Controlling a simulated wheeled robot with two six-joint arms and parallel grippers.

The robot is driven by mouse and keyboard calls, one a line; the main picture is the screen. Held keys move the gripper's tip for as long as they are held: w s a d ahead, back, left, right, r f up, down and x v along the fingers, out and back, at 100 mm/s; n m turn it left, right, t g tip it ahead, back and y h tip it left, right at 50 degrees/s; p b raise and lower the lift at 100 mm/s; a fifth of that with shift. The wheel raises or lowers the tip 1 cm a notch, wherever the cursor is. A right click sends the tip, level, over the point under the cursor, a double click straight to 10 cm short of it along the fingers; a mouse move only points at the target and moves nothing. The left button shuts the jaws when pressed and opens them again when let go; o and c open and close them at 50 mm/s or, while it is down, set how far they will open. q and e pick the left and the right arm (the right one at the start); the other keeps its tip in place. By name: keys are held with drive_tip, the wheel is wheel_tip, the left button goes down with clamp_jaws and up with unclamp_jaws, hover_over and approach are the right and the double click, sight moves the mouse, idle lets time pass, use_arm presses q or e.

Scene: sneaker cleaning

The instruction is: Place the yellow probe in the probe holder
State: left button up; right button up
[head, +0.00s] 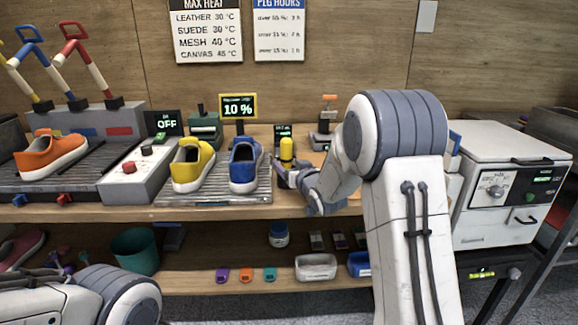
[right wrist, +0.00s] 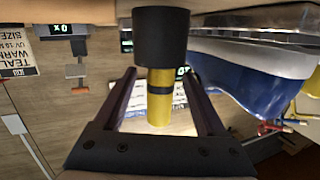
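The yellow probe (head: 286,151) stands upright at the front edge of the bench, right of the blue sneaker. In the right wrist view, which is upside down, the yellow probe (right wrist: 159,105) has a dark band. Its lower end meets a wider black cylinder (right wrist: 163,36); I cannot tell whether this is the probe holder or part of the probe. My right gripper (head: 293,172) is around the probe, and in the wrist view its fingers (right wrist: 158,78) stand apart with a gap on both sides of it. My left gripper is out of view.
A blue sneaker (head: 245,164) and a yellow sneaker (head: 192,165) stand on a metal tray left of the probe. An orange sneaker (head: 56,149) is farther left. A white oven-like machine (head: 508,190) stands at the right. A lower shelf holds a teal bin (head: 136,250) and small items.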

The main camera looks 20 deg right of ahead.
drive_tip(key=shift+r, duration=0.2)
drive_tip(key=shift+s+r, duration=0.1)
drive_tip(key=shift+s, duration=0.2)
drive_tip(key=s+r, duration=0.1)
drive_tip(key=s, duration=1)
drive_tip(key=shift+s+d+r, duration=0.2)
drive_tip(key=shift+d, duration=0.05)
